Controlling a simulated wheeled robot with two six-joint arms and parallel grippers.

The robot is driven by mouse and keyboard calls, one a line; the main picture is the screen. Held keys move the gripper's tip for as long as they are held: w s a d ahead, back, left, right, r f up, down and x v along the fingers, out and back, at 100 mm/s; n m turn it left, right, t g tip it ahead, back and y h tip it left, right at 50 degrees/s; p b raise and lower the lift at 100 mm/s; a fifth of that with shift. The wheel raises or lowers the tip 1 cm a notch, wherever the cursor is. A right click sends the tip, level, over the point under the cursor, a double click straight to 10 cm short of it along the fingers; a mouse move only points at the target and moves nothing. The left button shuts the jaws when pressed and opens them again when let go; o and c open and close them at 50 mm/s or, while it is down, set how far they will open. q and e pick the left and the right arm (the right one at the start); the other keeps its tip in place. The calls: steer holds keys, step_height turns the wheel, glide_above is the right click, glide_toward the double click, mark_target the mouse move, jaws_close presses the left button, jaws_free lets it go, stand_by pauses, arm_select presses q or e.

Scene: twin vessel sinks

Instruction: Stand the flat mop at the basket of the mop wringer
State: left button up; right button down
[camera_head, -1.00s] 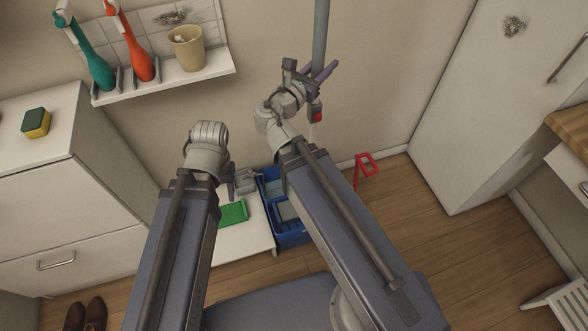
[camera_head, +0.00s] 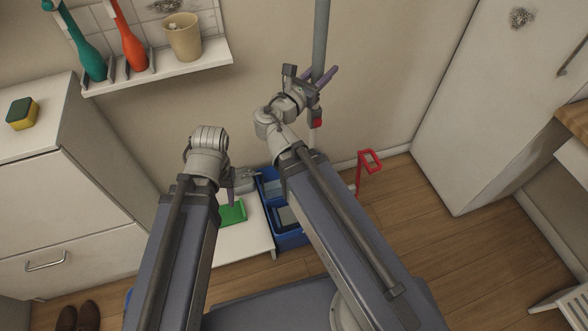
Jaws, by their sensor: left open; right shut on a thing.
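The flat mop's grey pole (camera_head: 321,40) stands nearly upright by the back wall. My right gripper (camera_head: 318,82) is shut on it, above a red fitting on the pole. The mop's lower end is hidden behind my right arm. The blue mop wringer (camera_head: 292,239) stands on the floor below, largely covered by my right arm; a grey basket part (camera_head: 287,217) shows inside it. A red handle (camera_head: 371,161) rises to the right of my arm. My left gripper (camera_head: 232,190) is open, pointing down above the low white surface, partly hidden by its own wrist.
A green item (camera_head: 233,212) lies on a low white bench (camera_head: 245,240) left of the wringer. A wall shelf (camera_head: 165,70) holds brushes and a beige cup. White cabinets stand left, a white fridge (camera_head: 480,110) right.

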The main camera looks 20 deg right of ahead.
steer(key=shift+f+b, duration=1.5)
steer(key=shift+f, duration=0.15)
steer(key=shift+f+b, duration=1.1)
stand_by(0.3)
steer(key=shift+c, duration=2.3)
jaws_free()
